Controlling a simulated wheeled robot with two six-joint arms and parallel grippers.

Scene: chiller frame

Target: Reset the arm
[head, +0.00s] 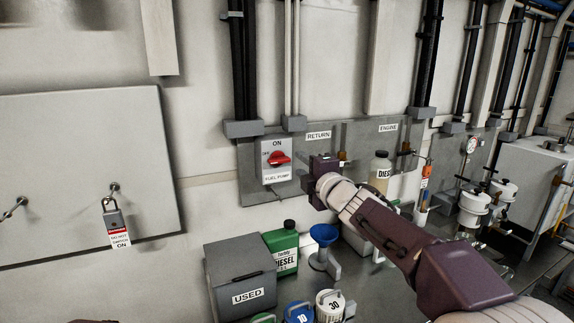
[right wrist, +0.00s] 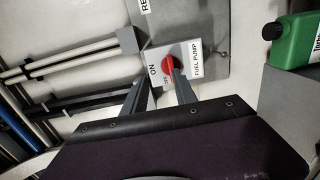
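My right arm reaches in from the lower right of the head view, and its gripper (head: 312,180) is held in front of the grey wall panel. In the right wrist view its two fingers (right wrist: 160,82) stand apart with nothing between them, so it is open. The fuel pump switch box (head: 277,176) is just left of the gripper in the head view. Its red knob (head: 279,158) lies about level beside the OFF mark; the knob (right wrist: 168,66) shows beyond the fingertips in the right wrist view, apparently untouched. Only a dark sliver, perhaps my left arm, shows at the bottom left.
Below the gripper stand a grey USED box (head: 225,262), a green diesel can (head: 281,238), a blue funnel (head: 323,236) and lidded containers (head: 330,304). A diesel bottle (head: 381,160) is behind my arm. A padlock (head: 113,220) hangs from the left cabinet.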

